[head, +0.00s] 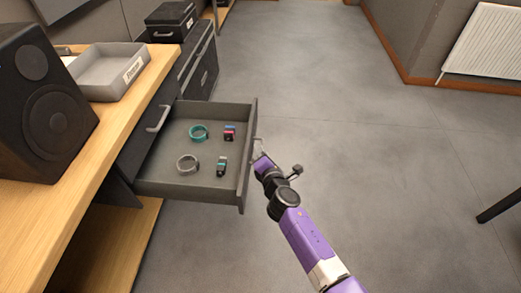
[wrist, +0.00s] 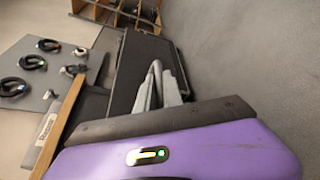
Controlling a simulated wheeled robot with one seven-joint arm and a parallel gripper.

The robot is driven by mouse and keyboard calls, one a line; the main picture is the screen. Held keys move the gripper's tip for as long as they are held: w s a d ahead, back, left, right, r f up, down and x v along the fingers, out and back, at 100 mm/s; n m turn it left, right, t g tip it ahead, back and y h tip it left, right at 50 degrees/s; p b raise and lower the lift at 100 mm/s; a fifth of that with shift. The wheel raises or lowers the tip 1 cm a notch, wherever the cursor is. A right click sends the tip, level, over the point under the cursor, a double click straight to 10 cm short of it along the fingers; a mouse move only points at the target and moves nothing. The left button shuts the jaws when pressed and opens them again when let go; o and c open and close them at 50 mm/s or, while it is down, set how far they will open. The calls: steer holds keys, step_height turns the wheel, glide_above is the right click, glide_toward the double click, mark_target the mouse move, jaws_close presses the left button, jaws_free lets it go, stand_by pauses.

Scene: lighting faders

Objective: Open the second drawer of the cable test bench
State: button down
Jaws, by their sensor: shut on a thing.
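The cable test bench is the wooden-topped bench (head: 130,103) at the left of the head view. An open grey drawer (head: 208,182) sticks far out from it, below a closed drawer front with a pale handle (head: 157,118). My gripper (head: 259,151) is at the outer face of the open drawer. In the wrist view its grey fingers (wrist: 161,88) are shut on the drawer's handle (wrist: 154,78), against the dark drawer front (wrist: 133,70). The fingers partly hide the handle.
The drawer holds a teal coil (head: 198,132), a grey coil (head: 187,163) and small coloured pieces (head: 229,132). A speaker (head: 40,100) and a labelled grey tray (head: 105,72) stand on the bench. The floor (head: 350,130) right of the drawer is clear. A dark leg (head: 500,207) shows at far right.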

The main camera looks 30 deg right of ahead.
steer(key=c, duration=1.8)
jaws_free()
steer(key=shift+o, duration=0.2)
steer(key=p+v, duration=0.1)
steer(key=v, duration=0.7)
steer(key=shift+p, duration=0.35)
steer(key=shift+a, duration=0.1)
